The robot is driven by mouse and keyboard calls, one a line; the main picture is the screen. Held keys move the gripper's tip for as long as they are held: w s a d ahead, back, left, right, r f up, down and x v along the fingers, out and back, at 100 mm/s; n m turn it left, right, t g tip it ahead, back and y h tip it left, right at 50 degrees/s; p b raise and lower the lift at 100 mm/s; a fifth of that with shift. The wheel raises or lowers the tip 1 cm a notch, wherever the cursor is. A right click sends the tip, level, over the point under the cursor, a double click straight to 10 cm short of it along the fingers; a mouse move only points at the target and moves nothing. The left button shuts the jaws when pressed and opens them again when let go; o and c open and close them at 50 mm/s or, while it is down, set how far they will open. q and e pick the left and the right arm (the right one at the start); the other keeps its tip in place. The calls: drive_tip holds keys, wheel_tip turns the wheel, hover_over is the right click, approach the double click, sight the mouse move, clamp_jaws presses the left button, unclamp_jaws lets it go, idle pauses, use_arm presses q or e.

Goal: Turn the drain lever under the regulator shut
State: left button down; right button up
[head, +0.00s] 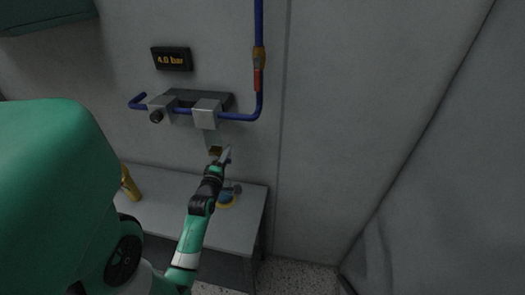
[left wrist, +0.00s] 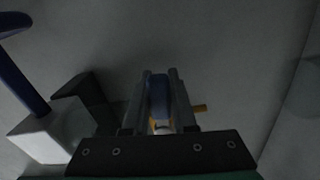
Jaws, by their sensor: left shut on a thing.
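The regulator (head: 206,113) is a grey block on a blue pipe on the wall, with a paler part below it. A small brass drain fitting (head: 215,150) shows under it. My left gripper (head: 225,155) is at this fitting, below the regulator. In the left wrist view, its two fingers (left wrist: 160,95) are shut on a blue drain lever (left wrist: 159,97), which stands lengthwise between them. A brass stub (left wrist: 200,108) sticks out to the right of the fingers. The head view hides the lever behind the gripper. My right gripper is not in view.
A display (head: 172,59) reads 4.0 bar. A brass valve (head: 259,58) with a red part (head: 258,80) sits on the upright blue pipe. A grey bench (head: 170,190) below bears a yellow bottle (head: 130,184) and a blue-and-yellow item (head: 227,199). The wall at right is bare.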

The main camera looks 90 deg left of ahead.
use_arm(q)
drive_tip(key=shift+r+n+p, duration=0.35)
drive_tip(key=shift+n+p, duration=0.3)
drive_tip(key=shift+n, duration=0.15)
drive_tip(key=c, duration=0.7)
unclamp_jaws()
drive_tip(key=v, duration=1.1)
drive_tip(key=shift+s+d, duration=0.1)
drive_tip(key=shift+d, duration=0.2)
